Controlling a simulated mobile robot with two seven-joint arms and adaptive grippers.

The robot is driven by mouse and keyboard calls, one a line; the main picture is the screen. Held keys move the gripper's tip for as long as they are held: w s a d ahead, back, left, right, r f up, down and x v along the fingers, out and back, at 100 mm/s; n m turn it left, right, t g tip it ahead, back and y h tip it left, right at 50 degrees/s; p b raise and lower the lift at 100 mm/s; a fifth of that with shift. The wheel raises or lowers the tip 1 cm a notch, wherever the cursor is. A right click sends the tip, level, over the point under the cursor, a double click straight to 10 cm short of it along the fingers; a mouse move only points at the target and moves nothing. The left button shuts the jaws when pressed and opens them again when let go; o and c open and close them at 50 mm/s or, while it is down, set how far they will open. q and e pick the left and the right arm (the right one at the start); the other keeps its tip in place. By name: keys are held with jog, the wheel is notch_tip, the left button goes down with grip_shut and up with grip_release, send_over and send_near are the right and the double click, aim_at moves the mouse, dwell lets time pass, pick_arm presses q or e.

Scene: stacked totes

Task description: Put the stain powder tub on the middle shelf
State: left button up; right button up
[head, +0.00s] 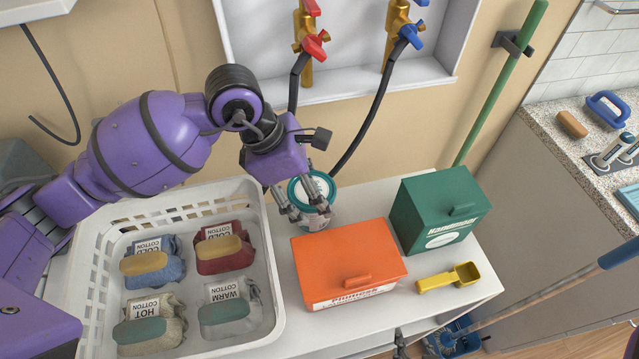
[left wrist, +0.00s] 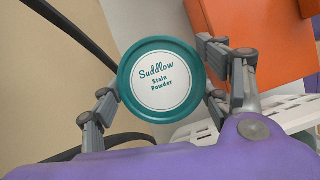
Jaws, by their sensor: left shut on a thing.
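The stain powder tub (head: 311,189) is small and round with a teal rim and a white lid. In the left wrist view its label reads "Suddlow Stain Powder" (left wrist: 161,80). My left gripper (head: 312,217) is shut on the tub, with grey fingers on both sides of it (left wrist: 160,100). The tub is over the back of the white top (head: 385,205), behind the orange box; I cannot tell whether it touches the top. No middle shelf can be made out.
An orange box (head: 350,255), a green box (head: 440,205) and a yellow scoop (head: 450,278) stand on the white top. A white basket (head: 262,225) with labelled bundles is at left. Hoses hang from taps behind the tub.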

pick_arm(q)
jog(key=shift+f, duration=0.45)
jog(key=shift+f, duration=0.2)
jog(key=o, duration=1.5)
jog(key=shift+c, duration=0.2)
